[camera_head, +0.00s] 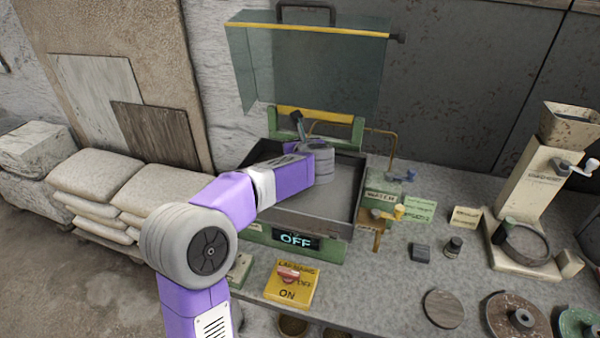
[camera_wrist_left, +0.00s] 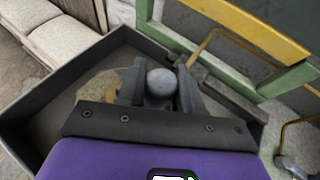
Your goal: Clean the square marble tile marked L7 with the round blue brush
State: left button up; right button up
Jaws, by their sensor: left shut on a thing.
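My left arm reaches into the open dark tray (camera_head: 347,227) of the green machine; its wrist hides the fingers in the head view. In the left wrist view my left gripper (camera_wrist_left: 160,92) is shut on a smooth, grey-blue round knob (camera_wrist_left: 160,80). The rest of the held thing is hidden, so I cannot tell whether it is the blue brush. A tan, curved patch (camera_wrist_left: 92,88) shows on the tray floor left of the fingers. I see no L7 mark and cannot make out the square tile. My right gripper is not in view.
The clear hood (camera_head: 310,70) is raised above the tray. The display (camera_head: 296,240) reads OFF. Sacks (camera_head: 100,190) lie left.

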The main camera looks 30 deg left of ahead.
pick_arm(q)
jog(key=shift+f+b, duration=0.7)
dwell(0.3)
jog(key=shift+w+r+p, duration=0.1)
jog(key=shift+w+p, duration=0.2)
jog(key=shift+w+a, duration=0.15)
jog(key=shift+w, duration=0.15)
jog(key=shift+s, duration=0.1)
